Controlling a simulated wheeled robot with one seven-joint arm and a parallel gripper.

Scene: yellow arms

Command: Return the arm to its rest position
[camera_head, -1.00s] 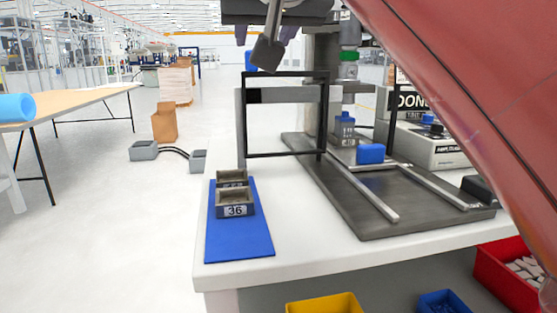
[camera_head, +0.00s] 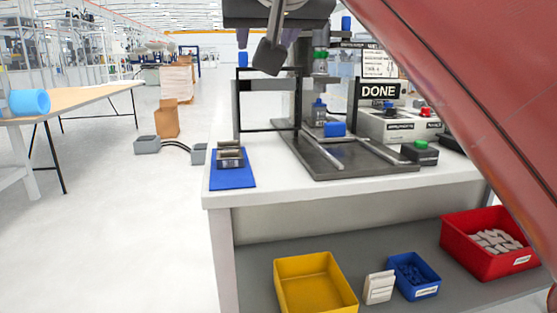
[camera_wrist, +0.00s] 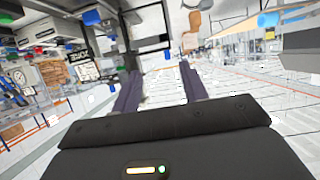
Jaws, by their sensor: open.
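My gripper (camera_head: 268,57) hangs at the top middle of the head view, partly cut off by the upper edge. Its dark fingers show in the wrist view (camera_wrist: 163,88), spread apart with nothing between them. My red arm link crosses the right side of the head view. In the head view the gripper appears in front of the black frame of the workstation (camera_head: 268,104), clear of the white bench (camera_head: 330,191).
A blue mat (camera_head: 233,182) with small grey trays (camera_head: 230,157) lies on the bench's left end. A press fixture (camera_head: 345,160) stands right of it. Below are a yellow bin (camera_head: 315,290), a blue bin (camera_head: 414,276) and a red bin (camera_head: 480,245).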

